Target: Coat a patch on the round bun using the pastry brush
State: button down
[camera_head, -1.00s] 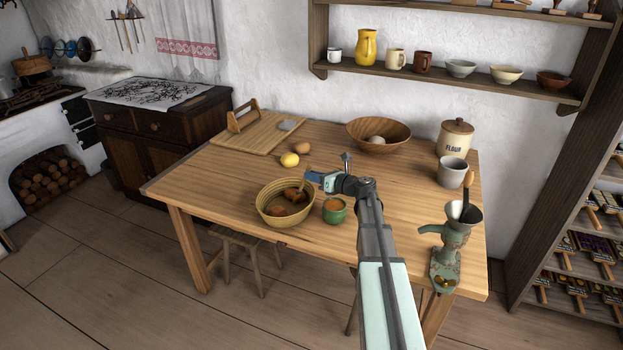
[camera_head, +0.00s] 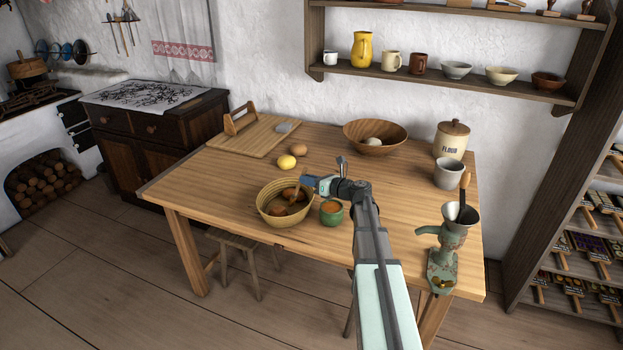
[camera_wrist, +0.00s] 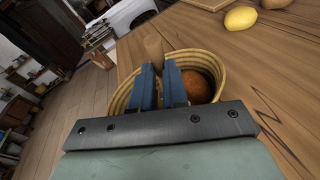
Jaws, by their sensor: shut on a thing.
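My gripper (camera_head: 304,183) is over the rim of a round woven basket (camera_head: 262,206) and points into it from the right. Its blue fingers (camera_wrist: 161,86) are shut on the wooden handle of the pastry brush (camera_head: 289,193). In the wrist view the handle (camera_wrist: 153,47) sticks out beyond the fingertips; the bristles are hidden. A brown round bun (camera_wrist: 195,87) lies in the basket, right of the fingers in that view. Whether the brush touches a bun cannot be told. A green pot (camera_head: 331,218) with orange contents stands right of the basket.
A lemon (camera_head: 286,162) and an egg (camera_head: 298,150) lie behind the basket. A wooden bowl (camera_head: 375,135), a flour jar (camera_head: 452,139), a grey mug (camera_head: 449,173) and a grinder (camera_head: 445,255) stand farther right. A cutting board (camera_head: 250,137) lies at back left. The table's front left is clear.

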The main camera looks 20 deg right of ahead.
aim_at(300, 184)
jog(key=shift+w+d+f, duration=0.1)
jog(key=shift+w+d, duration=0.35)
jog(key=shift+w, duration=0.25)
jog(key=shift+w+d, duration=0.45)
jog(key=shift+w, duration=0.25)
jog(key=shift+s+a, duration=0.55)
jog(key=shift+a, duration=0.35)
jog(key=shift+s+a, duration=0.6)
jog(key=shift+a, duration=0.25)
jog(key=shift+s+a, duration=0.55)
jog(key=shift+a, duration=0.35)
notch_tip(300, 184, up, 6)
dwell(0.4)
dwell(0.3)
